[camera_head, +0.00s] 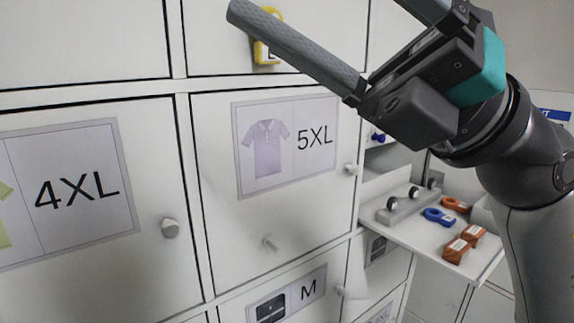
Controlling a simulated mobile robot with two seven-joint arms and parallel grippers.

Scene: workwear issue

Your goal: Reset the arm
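My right gripper (322,10) comes in from the right and is raised in front of the upper cabinet doors. Its two long grey fingers are spread wide apart, with nothing visible between them. One fingertip shows at the upper left; the other runs out of the top of the picture. My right arm (535,190) bends down along the right edge. My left gripper is not in view.
White cabinet doors labelled 4XL (140,265), 5XL (225,230) and M (335,265) are closed, with protruding knobs. A yellow padlock (265,52) hangs above. A white shelf (410,238) at right holds blue (438,217) and orange padlocks (456,250).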

